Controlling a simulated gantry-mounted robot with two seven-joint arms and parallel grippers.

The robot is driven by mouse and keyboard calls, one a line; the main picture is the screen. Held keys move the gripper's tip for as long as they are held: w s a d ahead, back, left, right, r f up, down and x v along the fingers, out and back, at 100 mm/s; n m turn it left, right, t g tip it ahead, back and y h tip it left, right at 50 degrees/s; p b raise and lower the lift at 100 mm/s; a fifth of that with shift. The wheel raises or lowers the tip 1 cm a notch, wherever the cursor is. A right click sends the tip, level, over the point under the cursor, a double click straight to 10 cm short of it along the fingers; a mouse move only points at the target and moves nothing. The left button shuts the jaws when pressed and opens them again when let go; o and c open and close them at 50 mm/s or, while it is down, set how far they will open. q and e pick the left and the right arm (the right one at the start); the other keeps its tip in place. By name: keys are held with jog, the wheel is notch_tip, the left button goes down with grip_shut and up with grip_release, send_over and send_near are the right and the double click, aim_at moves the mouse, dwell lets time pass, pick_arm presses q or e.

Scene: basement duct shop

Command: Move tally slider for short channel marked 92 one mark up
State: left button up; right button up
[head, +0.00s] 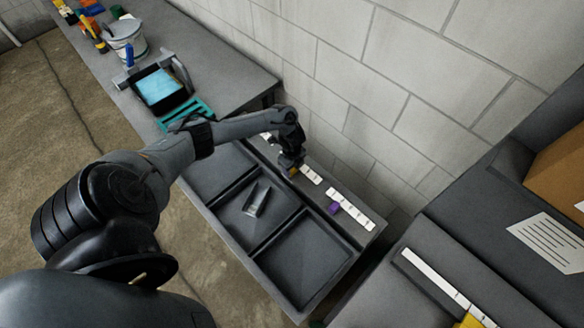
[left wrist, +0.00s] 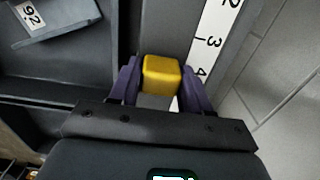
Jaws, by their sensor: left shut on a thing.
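My left gripper (head: 291,166) is at the back ledge of the tray unit. In the left wrist view its purple-grey fingers (left wrist: 160,88) are shut on a yellow tally slider (left wrist: 160,75), which also shows partly in the head view (head: 293,172). My right gripper is not in view.
A purple slider (head: 334,208) sits at another number strip (head: 358,214) on the same ledge. The near bin (head: 303,260) is empty. A block wall (head: 340,85) stands close behind the ledge. Another bench (head: 420,290) with a white strip is at the right.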

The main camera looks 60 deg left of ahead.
aim_at(299, 179)
pick_arm(q)
grip_shut()
jog(key=d, duration=0.2)
jog(key=w+d+p, duration=0.1)
jog(key=shift+d+r, duration=0.1)
jog(key=shift+d, duration=0.25)
jog(key=shift+w+d, duration=0.1)
jog(key=shift+d, duration=0.1)
jog(key=shift+a, duration=0.1)
jog(key=o, duration=1)
grip_release()
jog(key=shift+o, duration=0.2)
notch_tip(299, 179, up, 11)
jog(key=p, duration=0.1)
jog(key=shift+f, duration=0.2)
